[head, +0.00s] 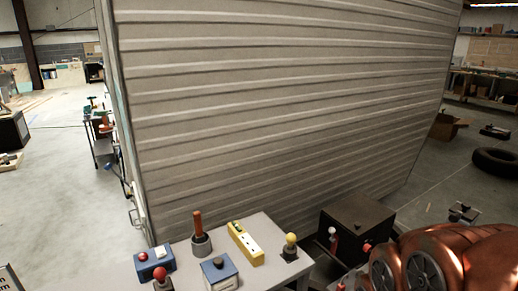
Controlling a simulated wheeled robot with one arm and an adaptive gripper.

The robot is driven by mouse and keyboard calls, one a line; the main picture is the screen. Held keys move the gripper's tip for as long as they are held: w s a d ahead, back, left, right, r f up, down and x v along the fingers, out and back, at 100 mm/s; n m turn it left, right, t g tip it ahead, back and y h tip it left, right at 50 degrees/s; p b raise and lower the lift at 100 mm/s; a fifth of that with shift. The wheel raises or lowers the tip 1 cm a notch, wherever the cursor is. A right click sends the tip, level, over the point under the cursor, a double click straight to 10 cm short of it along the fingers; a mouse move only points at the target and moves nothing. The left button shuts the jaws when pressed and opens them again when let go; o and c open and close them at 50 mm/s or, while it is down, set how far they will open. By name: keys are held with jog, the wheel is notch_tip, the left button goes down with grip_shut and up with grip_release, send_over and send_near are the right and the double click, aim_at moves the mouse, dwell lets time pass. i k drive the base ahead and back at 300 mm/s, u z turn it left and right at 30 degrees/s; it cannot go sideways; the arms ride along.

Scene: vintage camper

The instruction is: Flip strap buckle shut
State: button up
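I cannot make out a strap buckle in the head view. A small pale metal fitting (134,214) shows at the lower left edge of the grey ribbed camper wall (280,110), but I cannot tell what it is. My gripper is not in view.
A light grey table (190,257) in front of the wall holds a yellow block (245,242), two blue boxes (220,274), a brown-handled tool (198,224) and ball-topped levers. A dark box (356,219) stands to its right. A tyre (496,162) lies at far right. Floor at left is partly clear.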

aim_at(332, 231)
jog(key=z, duration=0.25)
jog(key=i, duration=1.1)
jog(key=u, duration=0.55)
